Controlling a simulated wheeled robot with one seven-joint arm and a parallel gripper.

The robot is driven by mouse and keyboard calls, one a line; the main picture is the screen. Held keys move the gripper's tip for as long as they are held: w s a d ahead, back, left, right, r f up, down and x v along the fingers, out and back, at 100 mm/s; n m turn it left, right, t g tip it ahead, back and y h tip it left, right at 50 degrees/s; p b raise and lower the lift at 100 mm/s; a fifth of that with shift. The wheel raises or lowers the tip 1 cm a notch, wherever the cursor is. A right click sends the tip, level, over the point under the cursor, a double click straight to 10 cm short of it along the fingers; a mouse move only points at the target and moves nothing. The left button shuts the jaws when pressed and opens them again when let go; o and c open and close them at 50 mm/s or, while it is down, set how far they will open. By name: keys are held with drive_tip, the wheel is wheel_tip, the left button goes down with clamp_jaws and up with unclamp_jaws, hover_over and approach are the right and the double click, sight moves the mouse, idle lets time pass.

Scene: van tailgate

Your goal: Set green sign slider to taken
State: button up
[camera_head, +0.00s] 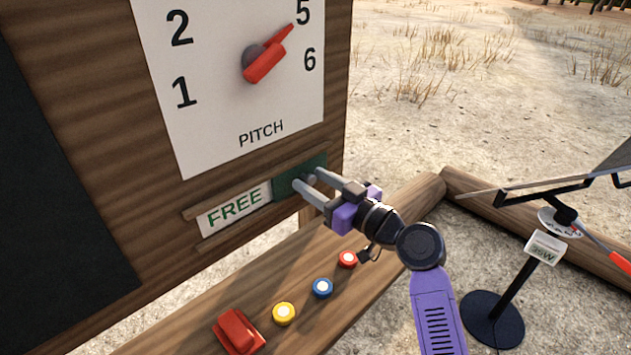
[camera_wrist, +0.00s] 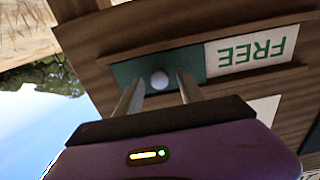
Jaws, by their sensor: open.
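The green sign slider (camera_head: 286,183) sits in wooden rails on the plank board, at the right end, with the white "FREE" panel (camera_head: 235,208) uncovered to its left. In the wrist view the green slider (camera_wrist: 131,76) has a pale round knob (camera_wrist: 159,79), and the "FREE" panel (camera_wrist: 252,51) appears upside down beside it. My gripper (camera_head: 304,185) is at the slider, its two fingers apart. In the wrist view the fingers (camera_wrist: 157,88) lie one on each side of the knob. I cannot tell whether they touch it. No "taken" word shows.
Above the slider is a white pitch dial (camera_head: 192,130) with a red pointer (camera_head: 268,60) near 5. On the ledge below are a red block (camera_head: 238,331) and yellow (camera_head: 284,313), blue (camera_head: 322,288) and red (camera_head: 347,259) round pieces. A small stand (camera_head: 508,298) is at the right.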

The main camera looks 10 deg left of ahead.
clamp_jaws()
idle(1.3)
